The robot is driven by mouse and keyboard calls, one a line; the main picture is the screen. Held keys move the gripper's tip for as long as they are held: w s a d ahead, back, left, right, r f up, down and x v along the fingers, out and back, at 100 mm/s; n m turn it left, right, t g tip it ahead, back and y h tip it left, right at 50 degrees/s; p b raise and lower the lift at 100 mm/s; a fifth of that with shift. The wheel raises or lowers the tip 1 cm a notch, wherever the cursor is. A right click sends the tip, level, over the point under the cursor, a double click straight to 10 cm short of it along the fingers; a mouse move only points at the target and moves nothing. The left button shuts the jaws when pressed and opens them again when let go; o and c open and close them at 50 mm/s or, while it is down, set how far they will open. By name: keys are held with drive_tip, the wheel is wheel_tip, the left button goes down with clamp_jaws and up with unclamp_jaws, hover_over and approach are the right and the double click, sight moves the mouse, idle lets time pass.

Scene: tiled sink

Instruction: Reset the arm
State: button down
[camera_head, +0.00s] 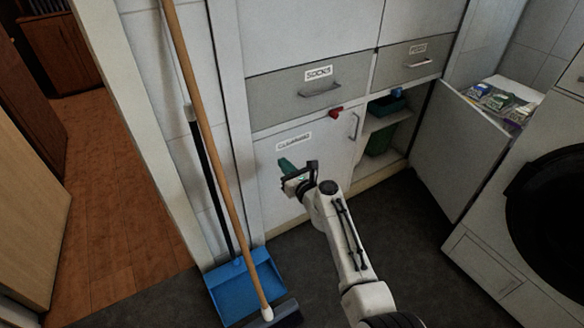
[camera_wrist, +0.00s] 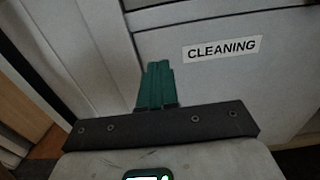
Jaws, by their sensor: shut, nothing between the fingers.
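My gripper (camera_head: 285,165) is at the end of my white arm, in front of the lower cabinet door (camera_head: 334,152) with the "CLEANING" label. Its green fingers are shut together and hold nothing. In the wrist view, the closed fingers (camera_wrist: 157,86) point toward the pale cabinet front, left of the "CLEANING" label (camera_wrist: 222,49). I cannot tell how far the fingertips are from the cabinet.
A broom (camera_head: 216,150) and a blue dustpan (camera_head: 246,288) stand to the left of my arm. The lower right cabinet (camera_head: 392,165) is open, its door (camera_head: 455,150) swung right beside the washing machine (camera_head: 525,215). Dark floor (camera_head: 412,232) lies clear between.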

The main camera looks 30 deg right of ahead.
drive_tip(key=shift+s+p, duration=0.5)
drive_tip(key=shift+s, duration=1.4)
drive_tip(key=s+a+f+n+g+y, duration=0.2)
drive_tip(key=s+a+f+n+g, duration=0.1)
drive_tip(key=s+n, duration=0.4)
drive_tip(key=s+a+f+n+g+y, duration=0.1)
drive_tip(key=s+a+f+n+g, duration=0.15)
drive_tip(key=s+n, duration=0.45)
drive_tip(key=s+a+f+n+g+y, duration=0.2)
drive_tip(key=s+a+n+g, duration=0.1)
drive_tip(key=s+n, duration=0.4)
drive_tip(key=s+d+n+g+h, duration=0.1)
drive_tip(key=s+n+g+h, duration=0.15)
drive_tip(key=s+n, duration=0.5)
drive_tip(key=s+d+n+g+h, duration=0.15)
drive_tip(key=s+n+g, duration=0.25)
drive_tip(key=s, duration=0.6)
drive_tip(key=s+d+r+n+g+h, duration=0.2)
drive_tip(key=s+r+n, duration=0.1)
drive_tip(key=s, duration=0.6)
wheel_tip(320, 180, up, 21)
drive_tip(key=p, duration=2.2)
drive_tip(key=shift+w+d+r, duration=0.15)
drive_tip(key=shift+w, duration=0.25)
drive_tip(key=c, duration=1.8)
unclamp_jaws()
